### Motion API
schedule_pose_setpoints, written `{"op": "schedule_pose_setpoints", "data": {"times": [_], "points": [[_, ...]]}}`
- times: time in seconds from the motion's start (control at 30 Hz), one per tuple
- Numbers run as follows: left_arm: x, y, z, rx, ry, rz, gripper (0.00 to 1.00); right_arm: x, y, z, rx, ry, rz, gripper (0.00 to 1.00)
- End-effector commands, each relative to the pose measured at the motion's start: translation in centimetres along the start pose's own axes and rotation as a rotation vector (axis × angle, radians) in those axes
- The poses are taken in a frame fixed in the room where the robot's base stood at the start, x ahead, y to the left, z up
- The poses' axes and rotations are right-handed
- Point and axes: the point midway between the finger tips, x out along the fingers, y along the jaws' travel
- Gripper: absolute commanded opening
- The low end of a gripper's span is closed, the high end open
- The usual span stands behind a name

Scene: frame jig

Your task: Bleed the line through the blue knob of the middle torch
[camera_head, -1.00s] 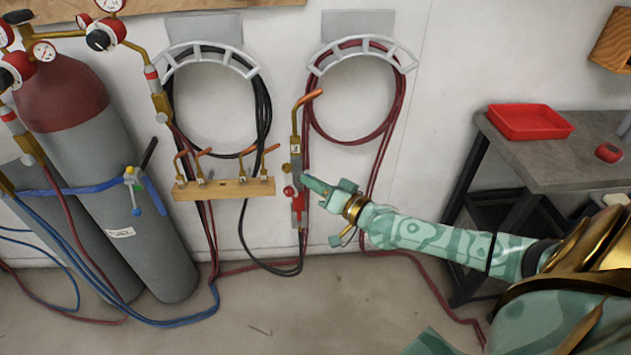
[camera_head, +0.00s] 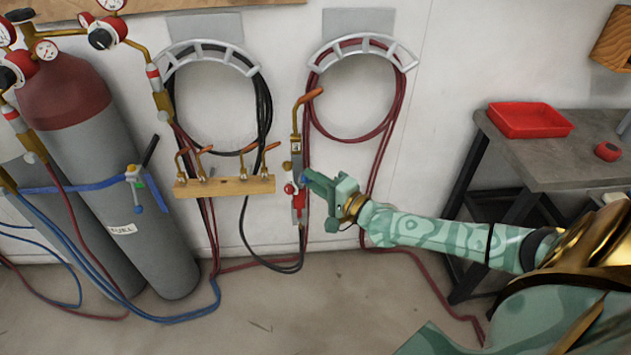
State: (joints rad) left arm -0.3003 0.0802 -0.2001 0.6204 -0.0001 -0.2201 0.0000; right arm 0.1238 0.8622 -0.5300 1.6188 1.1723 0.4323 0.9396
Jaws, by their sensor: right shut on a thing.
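One torch (camera_head: 296,145) hangs upright on the wall between the two hose hangers, with a copper tip bent to the right at its top. A red knob (camera_head: 289,188) sticks out on its left side. On its right side a small bit of the blue knob (camera_head: 305,179) shows; the rest is hidden by my right gripper. My right gripper (camera_head: 309,184) reaches in from the right and is shut on the blue knob. My left gripper is out of view.
A wooden rack (camera_head: 225,188) with several copper tips is left of the torch. Gas cylinders (camera_head: 150,215) with gauges and a blue strap stand at the left. A workbench (camera_head: 560,165) with a red tray (camera_head: 530,120) is at the right. Hoses (camera_head: 272,267) hang down to the floor.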

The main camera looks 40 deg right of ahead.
Motion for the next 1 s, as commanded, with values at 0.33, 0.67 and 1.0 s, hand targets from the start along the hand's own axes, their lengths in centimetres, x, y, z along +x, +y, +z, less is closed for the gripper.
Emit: {"op": "schedule_pose_setpoints", "data": {"times": [0.33,0.67,1.0], "points": [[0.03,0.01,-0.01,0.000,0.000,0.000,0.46,-0.03,0.10,0.00,0.071,0.000,0.002,0.01],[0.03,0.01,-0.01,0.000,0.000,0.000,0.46,-0.04,0.11,0.01,0.073,0.000,0.002,0.01],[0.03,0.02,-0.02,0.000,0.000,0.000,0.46,-0.02,0.07,0.00,0.073,0.000,0.001,0.46]]}}
